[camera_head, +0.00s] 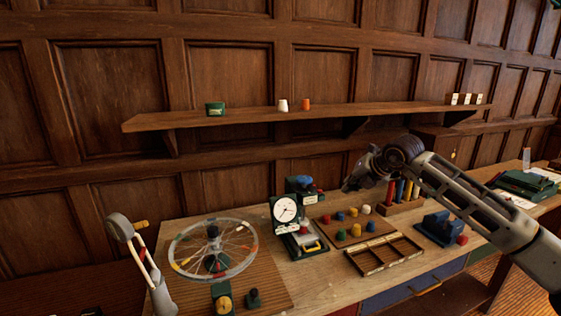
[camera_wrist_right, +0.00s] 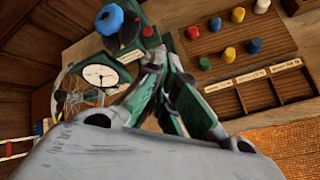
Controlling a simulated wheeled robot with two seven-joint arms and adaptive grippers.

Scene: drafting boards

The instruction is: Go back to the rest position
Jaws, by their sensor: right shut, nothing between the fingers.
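My right gripper (camera_head: 350,184) is shut and empty. Its arm comes in from the right in the head view, and the gripper hangs above the back of the workbench (camera_head: 330,268). It is apart from the things on the bench, as far as I can tell. In the right wrist view the fingers of the right gripper (camera_wrist_right: 170,85) show in the middle, with the white dial gauge (camera_wrist_right: 101,76) to their left and the peg board (camera_wrist_right: 230,40) to their right.
A compartment tray (camera_head: 384,254), a blue device (camera_head: 438,228) and a rack of coloured cylinders (camera_head: 402,205) are near my right arm. A wall shelf (camera_head: 240,117) runs behind.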

